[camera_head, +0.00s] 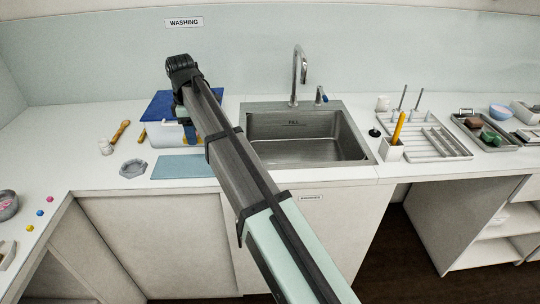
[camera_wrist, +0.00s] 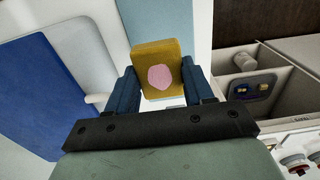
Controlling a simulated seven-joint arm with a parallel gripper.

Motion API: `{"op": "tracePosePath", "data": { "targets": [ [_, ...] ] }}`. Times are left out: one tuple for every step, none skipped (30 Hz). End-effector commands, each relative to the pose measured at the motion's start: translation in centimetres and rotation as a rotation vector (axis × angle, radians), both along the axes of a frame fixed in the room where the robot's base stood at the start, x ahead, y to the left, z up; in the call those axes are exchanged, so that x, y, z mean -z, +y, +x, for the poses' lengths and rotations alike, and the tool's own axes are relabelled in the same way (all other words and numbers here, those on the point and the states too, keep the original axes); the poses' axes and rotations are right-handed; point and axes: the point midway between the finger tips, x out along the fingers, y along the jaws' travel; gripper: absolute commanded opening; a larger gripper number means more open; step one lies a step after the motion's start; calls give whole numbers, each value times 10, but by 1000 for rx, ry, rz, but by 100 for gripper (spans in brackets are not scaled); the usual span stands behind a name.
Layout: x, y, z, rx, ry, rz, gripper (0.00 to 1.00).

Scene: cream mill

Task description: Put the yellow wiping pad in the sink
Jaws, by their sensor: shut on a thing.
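The yellow wiping pad (camera_wrist: 159,62), with a pink patch on its face, is between the two dark blue fingers of my gripper (camera_wrist: 158,88) in the wrist view. My gripper is shut on it. The steel sink (camera_head: 318,150) is set into the counter to the right of my gripper. My arm covers part of its left edge, and its visible basin looks empty.
A blue sheet or lid (camera_head: 160,105) lies at the white tub (camera_head: 165,137), with a light blue mat (camera_head: 182,167) in front. A faucet (camera_head: 297,75) rises behind the sink. A drying rack (camera_head: 430,140) and a white holder (camera_head: 391,151) stand to its right.

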Motion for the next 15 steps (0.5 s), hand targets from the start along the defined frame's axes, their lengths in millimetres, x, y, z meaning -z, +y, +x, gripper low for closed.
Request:
{"op": "tracePosePath", "data": {
  "targets": [
    [0, -6, 3, 9, 0, 0, 24],
    [0, -11, 6, 16, 0, 0, 24],
    [0, -19, 9, 27, 0, 0, 24],
    [0, -25, 12, 36, 0, 0, 24],
    [1, -32, 16, 47, 1, -1, 24],
    [1, -44, 21, 64, 2, -1, 24],
    [2, -53, 25, 77, 2, -1, 24],
    [3, -63, 29, 91, 3, -2, 24],
    [4, -77, 34, 110, 4, -2, 24],
    [5, -88, 37, 125, 5, -3, 24],
    [6, -98, 40, 138, 6, -3, 24],
    [8, -112, 43, 158, 7, -3, 24],
    [9, -123, 45, 171, 8, -4, 24],
    [10, -134, 47, 186, 9, -4, 24],
    [12, -148, 48, 205, 11, -4, 24]
  ]
}}
